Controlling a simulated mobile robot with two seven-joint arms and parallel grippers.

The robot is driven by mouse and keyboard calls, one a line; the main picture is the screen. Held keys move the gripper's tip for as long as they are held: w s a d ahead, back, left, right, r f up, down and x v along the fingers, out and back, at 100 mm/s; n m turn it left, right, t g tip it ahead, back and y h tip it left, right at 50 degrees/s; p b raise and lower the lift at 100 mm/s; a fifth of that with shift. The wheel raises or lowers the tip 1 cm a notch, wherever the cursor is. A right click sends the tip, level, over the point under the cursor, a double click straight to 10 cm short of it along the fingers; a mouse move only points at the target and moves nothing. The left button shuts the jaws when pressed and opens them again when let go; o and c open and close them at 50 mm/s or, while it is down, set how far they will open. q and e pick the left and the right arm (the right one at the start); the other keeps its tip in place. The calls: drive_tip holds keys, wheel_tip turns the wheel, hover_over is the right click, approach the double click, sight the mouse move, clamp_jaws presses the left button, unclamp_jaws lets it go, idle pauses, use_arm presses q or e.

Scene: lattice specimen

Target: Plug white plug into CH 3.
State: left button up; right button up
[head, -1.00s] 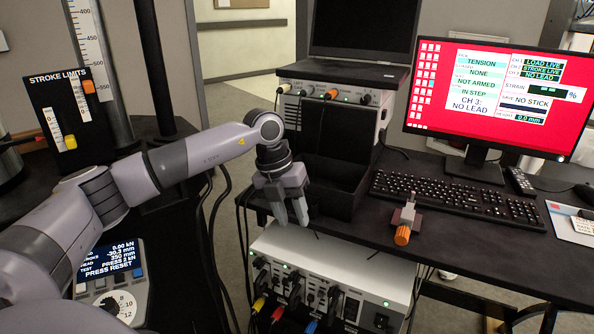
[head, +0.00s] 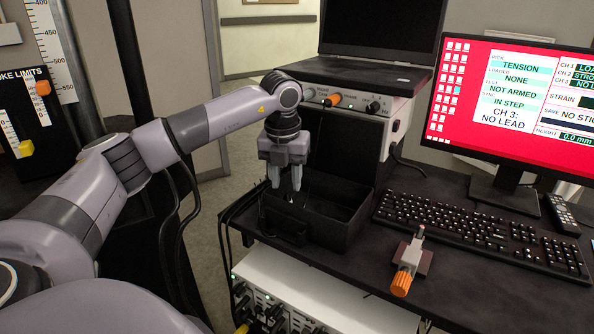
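My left gripper (head: 285,186) points down at the left end of the black open tray, in front of the grey instrument box. Its two fingers stand apart with a gap between them. A small pale spot shows just below the fingertips; I cannot tell what it is. I cannot make out a white plug. I cannot read a CH 3 label there. The monitor (head: 497,95) reads "CH 3: NO LEAD". My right gripper is out of view.
The black tray (head: 335,232) stands on the dark desk below the instrument box. A small orange-handled clamp (head: 406,265) and a keyboard (head: 465,225) lie to the right. A white unit (head: 330,300) with cables sits below the desk edge. Black cables hang left of the tray.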

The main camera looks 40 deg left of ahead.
sight(287, 199)
use_arm(q)
drive_tip(key=shift+w+a+f+b, duration=0.15)
drive_tip(key=shift+f+b, duration=0.05)
drive_tip(key=shift+f, duration=1.55)
drive_tip(key=shift+w+a+f+b, duration=0.1)
drive_tip(key=shift+w+f+b, duration=0.05)
drive_tip(key=shift+f, duration=1.6)
clamp_jaws()
